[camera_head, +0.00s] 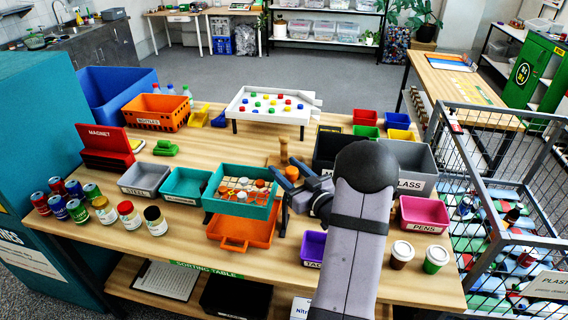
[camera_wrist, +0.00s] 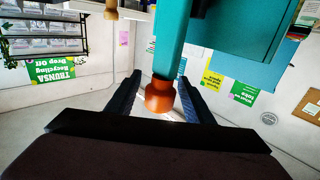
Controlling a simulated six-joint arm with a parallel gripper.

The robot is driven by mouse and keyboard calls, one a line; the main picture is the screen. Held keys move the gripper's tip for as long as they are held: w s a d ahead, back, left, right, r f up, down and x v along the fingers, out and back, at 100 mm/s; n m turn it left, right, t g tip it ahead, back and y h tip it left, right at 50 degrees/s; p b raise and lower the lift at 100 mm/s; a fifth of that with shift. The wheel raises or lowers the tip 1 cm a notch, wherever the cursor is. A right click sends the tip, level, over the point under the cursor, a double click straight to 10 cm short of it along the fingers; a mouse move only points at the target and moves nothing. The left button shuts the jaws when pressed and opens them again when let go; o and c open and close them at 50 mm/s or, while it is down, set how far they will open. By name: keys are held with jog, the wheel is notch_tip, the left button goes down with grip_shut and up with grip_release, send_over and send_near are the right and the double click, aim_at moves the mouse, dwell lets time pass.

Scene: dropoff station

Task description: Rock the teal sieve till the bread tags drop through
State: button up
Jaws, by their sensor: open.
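The teal sieve (camera_head: 212,204) stands raised above an orange tray (camera_head: 258,234) on the wooden table. Small pale and orange pieces lie in it, too small to tell tags from caps. My gripper (camera_head: 294,175) is at the sieve's right side. In the wrist view my gripper (camera_wrist: 160,100) is open, with a brown-orange knob (camera_wrist: 159,95) between its fingers. The knob is in line with the teal sieve (camera_wrist: 172,40). I cannot tell whether either finger touches it. My arm hides part of the table to the right.
A teal bin (camera_head: 186,184) and a steel bin (camera_head: 145,178) stand left of the sieve. A purple bin (camera_head: 313,248) is close in front, right of the tray. A wooden peg (camera_head: 284,151) stands just behind my gripper. Cans and jars (camera_head: 103,210) fill the left front.

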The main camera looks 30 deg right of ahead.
jog(key=shift+w, duration=0.7)
grip_shut()
